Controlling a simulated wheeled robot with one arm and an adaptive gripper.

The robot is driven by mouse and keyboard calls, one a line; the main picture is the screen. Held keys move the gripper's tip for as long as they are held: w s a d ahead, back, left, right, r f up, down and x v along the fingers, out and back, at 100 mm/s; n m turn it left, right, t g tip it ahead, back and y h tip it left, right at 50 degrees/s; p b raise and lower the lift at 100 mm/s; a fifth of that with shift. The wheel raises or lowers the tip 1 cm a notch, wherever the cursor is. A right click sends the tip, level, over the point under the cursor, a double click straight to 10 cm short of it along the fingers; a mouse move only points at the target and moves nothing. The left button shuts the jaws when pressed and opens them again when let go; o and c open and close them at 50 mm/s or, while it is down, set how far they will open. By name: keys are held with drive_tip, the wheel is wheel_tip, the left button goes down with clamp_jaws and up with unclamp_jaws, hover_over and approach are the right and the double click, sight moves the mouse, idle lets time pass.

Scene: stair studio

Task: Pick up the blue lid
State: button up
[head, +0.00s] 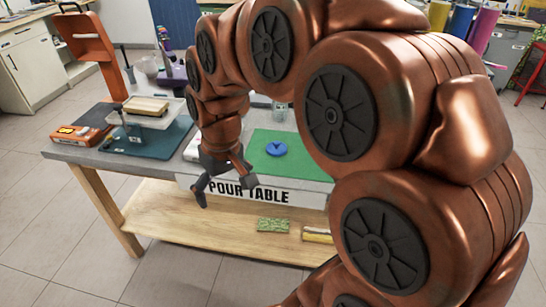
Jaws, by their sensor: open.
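The blue lid (276,148) is a small round disc with a notched or raised pattern on top. It lies on a green mat (290,162) on the grey table (170,163). My gripper (220,196) is open and empty, with its fingers pointing down. It appears in front of the table's front edge, left of and nearer than the lid, and apart from it. My copper arm covers the right part of the table and the area behind the mat.
A dark teal mat (150,143) on the left holds a white tray (152,118) with a tan block. An orange box (80,134) sits at the left corner. A clear cup (280,112) stands behind the green mat. A wooden shelf (190,222) runs below.

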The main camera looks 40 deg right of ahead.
drive_tip(key=w+d+f+m+t+b, duration=0.1)
drive_tip(key=w+d+f+t+b, duration=0.2)
drive_tip(key=w+d, duration=0.75)
drive_tip(key=m+h+b, duration=0.2)
drive_tip(key=m+b, duration=0.1)
drive_tip(key=b, duration=0.2)
hover_over(278, 144)
drive_tip(key=s+a, duration=0.1)
drive_tip(key=s, duration=0.1)
wheel_tip(278, 144, down, 2)
drive_tip(key=shift+a+f, duration=0.1)
drive_tip(key=shift+f, duration=0.1)
drive_tip(key=shift+s+x, duration=0.15)
drive_tip(key=shift+x, duration=1.75)
drive_tip(key=shift+s+x, duration=0.1)
drive_tip(key=shift+x, duration=1.85)
drive_tip(key=c, duration=0.9)
